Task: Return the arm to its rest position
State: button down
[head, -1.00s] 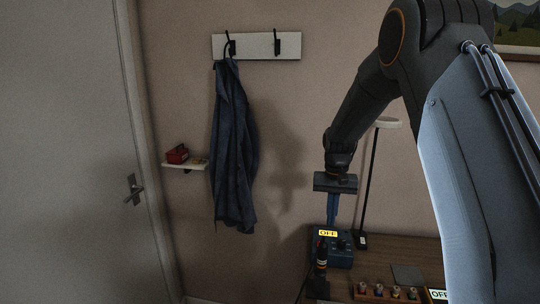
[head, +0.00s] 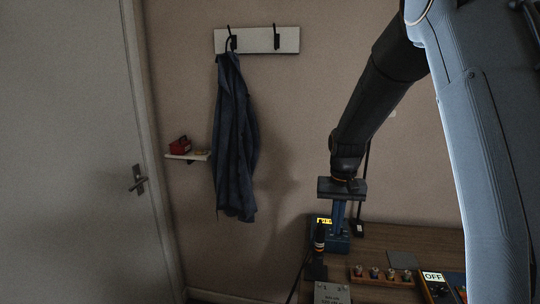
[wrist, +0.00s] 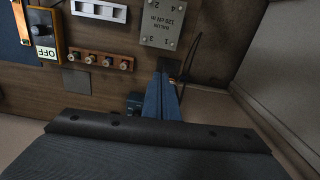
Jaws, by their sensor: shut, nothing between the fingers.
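My arm comes in from the upper right of the head view and hangs down over the desk. My gripper (head: 338,216) points down with its blue fingers together, in front of a blue device at the desk's back left. In the wrist view my gripper (wrist: 168,88) shows its fingers shut with nothing between them. The fingers partly hide the blue device (wrist: 134,102) and the black thing near their tips. I cannot tell how far the tips are above the desk.
The wooden desk (head: 400,238) carries a rack of several knobs (head: 382,275), a yellow box labelled OFF (wrist: 45,35) and a grey metal plate with numbers (wrist: 162,26). A blue coat (head: 234,140) hangs on the wall left of my arm. A door (head: 70,150) stands at the far left.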

jog(key=s+f+n+b, duration=0.1)
jog(key=s+f+b, duration=0.2)
jog(key=s, duration=0.8)
jog(key=s+f+t+b, duration=0.1)
jog(key=s+f+b, duration=0.3)
jog(key=s, duration=0.6)
jog(key=shift+s+f+n, duration=0.25)
jog(key=shift+s+n, duration=0.15)
jog(key=shift+s, duration=0.15)
